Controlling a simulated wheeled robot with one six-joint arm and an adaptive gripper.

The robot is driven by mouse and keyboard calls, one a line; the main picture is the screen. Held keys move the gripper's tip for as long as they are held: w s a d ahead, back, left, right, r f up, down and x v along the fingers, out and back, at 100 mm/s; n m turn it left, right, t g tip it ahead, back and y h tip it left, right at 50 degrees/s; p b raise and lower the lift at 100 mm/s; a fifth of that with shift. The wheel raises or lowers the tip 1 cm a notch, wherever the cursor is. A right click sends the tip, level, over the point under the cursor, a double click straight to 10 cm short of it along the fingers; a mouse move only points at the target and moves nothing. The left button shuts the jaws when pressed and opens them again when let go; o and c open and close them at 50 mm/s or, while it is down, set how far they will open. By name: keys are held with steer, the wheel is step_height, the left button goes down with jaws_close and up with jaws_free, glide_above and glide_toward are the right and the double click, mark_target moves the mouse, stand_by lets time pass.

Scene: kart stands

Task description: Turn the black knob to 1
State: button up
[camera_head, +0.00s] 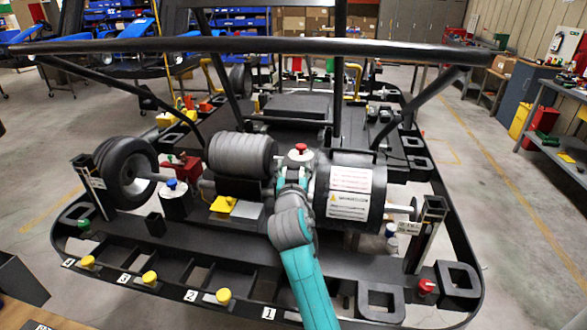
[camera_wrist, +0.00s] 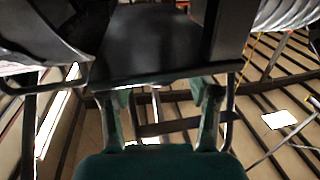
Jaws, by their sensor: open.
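My arm reaches up from the bottom of the head view, and my gripper (camera_head: 293,172) is between the grey ribbed cylinder and the black cylinder, just in front of a red-topped white fitting (camera_head: 300,150). In the wrist view my gripper (camera_wrist: 163,105) is open, with its two teal fingers apart. A flat dark surface (camera_wrist: 155,42) lies beyond the fingers; whether they touch it I cannot tell. I cannot pick out the black knob with certainty in either view. White number labels run along the kart's front plate, with label 1 (camera_head: 268,313) nearest my arm.
A grey ribbed cylinder (camera_head: 241,153) and a black cylinder with a warning label (camera_head: 350,205) flank my gripper. A black bar (camera_head: 250,45) crosses above. Yellow caps (camera_head: 149,277), a red cap (camera_head: 426,286) and a blue-topped fitting (camera_head: 172,200) stand on the frame. Floor is open at right.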

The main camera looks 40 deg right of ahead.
steer(key=c, duration=1.1)
steer(key=shift+d+n+t+y, duration=0.1)
steer(key=shift+n+t+y, duration=0.2)
steer(key=shift+s+d+n+t+y, duration=0.15)
steer(key=shift+n+t+y, duration=0.6)
steer(key=shift+y, duration=0.4)
steer(key=shift+s+d+n+t+y, duration=0.1)
steer(key=shift+n+t+y, duration=0.45)
steer(key=shift+n+y, duration=0.5)
steer(key=shift+d+n+t+y, duration=0.1)
steer(key=shift+n+t+y, duration=0.25)
steer(key=shift+n+y, duration=0.75)
steer(key=shift+n+t+y, duration=0.35)
steer(key=shift+n+y, duration=0.15)
steer(key=shift+y, duration=1.1)
steer(key=shift+w+n+y, duration=0.1)
steer(key=shift+n+y, duration=0.2)
steer(key=shift+y, duration=0.2)
